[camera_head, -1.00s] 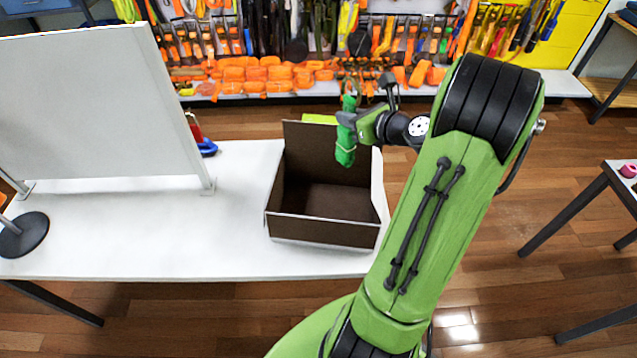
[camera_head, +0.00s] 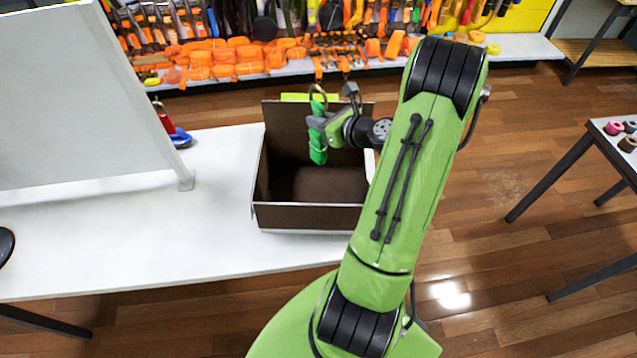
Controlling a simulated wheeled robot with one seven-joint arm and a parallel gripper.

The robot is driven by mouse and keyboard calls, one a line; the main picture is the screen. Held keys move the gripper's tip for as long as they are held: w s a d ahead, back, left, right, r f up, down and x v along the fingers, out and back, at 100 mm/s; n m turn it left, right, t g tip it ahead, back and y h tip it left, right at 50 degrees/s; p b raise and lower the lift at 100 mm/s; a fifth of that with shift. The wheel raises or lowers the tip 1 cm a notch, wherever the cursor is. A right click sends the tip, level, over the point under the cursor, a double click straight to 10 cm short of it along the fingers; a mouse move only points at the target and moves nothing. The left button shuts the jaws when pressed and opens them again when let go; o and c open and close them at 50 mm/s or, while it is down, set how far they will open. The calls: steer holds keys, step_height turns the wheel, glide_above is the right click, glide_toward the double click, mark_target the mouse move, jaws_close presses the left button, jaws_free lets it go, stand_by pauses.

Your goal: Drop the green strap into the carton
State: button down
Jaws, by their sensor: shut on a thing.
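The green strap (camera_head: 317,150) hangs upright from my gripper (camera_head: 317,123), with a metal ring at its top. My gripper is shut on the strap. The carton (camera_head: 308,216) is an open dark brown box on the white table, with its back flap standing up. In the picture the strap is in front of the carton's back flap, above the opening. I cannot tell exactly how high the strap is over the carton floor. The part of the carton's right side behind my arm is hidden.
The white table (camera_head: 110,240) is clear left of the carton. A grey upright panel (camera_head: 80,100) stands on it. A red and blue item (camera_head: 180,138) lies behind the panel. A wall of straps and tools is at the back. A side table (camera_head: 610,140) with small rolls is at right.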

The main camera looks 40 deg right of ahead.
steer(key=shift+r, duration=0.2)
steer(key=c, duration=1.1)
jaws_free()
steer(key=shift+s, duration=0.1)
steer(key=v, duration=1.5)
steer(key=shift+s, duration=0.3)
